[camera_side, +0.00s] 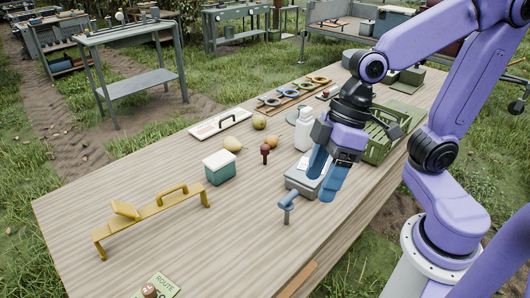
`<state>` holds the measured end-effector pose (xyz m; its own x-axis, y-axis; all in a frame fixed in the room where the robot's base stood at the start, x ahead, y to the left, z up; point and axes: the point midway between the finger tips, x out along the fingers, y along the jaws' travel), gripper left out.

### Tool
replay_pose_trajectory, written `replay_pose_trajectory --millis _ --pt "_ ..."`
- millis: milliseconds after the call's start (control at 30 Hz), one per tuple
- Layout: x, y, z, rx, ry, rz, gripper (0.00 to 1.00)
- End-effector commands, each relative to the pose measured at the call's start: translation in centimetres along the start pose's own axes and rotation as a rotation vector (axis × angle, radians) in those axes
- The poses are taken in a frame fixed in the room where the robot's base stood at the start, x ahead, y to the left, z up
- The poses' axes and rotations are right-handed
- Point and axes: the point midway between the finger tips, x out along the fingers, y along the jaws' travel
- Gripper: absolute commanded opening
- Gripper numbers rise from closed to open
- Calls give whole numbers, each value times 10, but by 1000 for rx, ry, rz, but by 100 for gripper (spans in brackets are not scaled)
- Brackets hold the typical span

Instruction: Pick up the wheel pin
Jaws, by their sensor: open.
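My gripper (326,174) hangs over the right part of the wooden table, with its two blue fingers apart and nothing seen between them. Which thing is the wheel pin is not certain. A small dark red pin with a round head (265,150) stands upright on the table, left of my gripper. A blue-grey T-shaped piece (287,203) stands just below and left of the fingers, apart from them in the picture. A brown round-topped piece (149,291) is cut off at the bottom edge, by a card marked ROUTE (162,285).
A grey tray-like box (300,182) is partly hidden behind the fingers. A white bottle (304,130), a green crate (378,150), a white-lidded green box (219,167) and a yellow stand (150,213) surround the work.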

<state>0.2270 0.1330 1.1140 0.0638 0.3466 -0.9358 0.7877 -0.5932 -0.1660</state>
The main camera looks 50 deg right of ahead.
Motion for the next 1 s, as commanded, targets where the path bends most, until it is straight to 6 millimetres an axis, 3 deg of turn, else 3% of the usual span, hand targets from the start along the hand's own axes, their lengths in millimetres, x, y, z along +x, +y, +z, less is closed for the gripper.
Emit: replay_pose_trajectory --millis 167,267,400,500,700,800,1000 --pt "15 33 -64 169 214 9 67" --pt "18 64 -98 276 349 53 67" --pt "17 121 -132 433 522 168 67" --pt "11 168 -144 546 630 287 67" --pt "-9 258 -135 755 778 582 67" --pt "-18 286 -121 825 809 704 67" --pt "-34 322 -94 922 829 894 67"
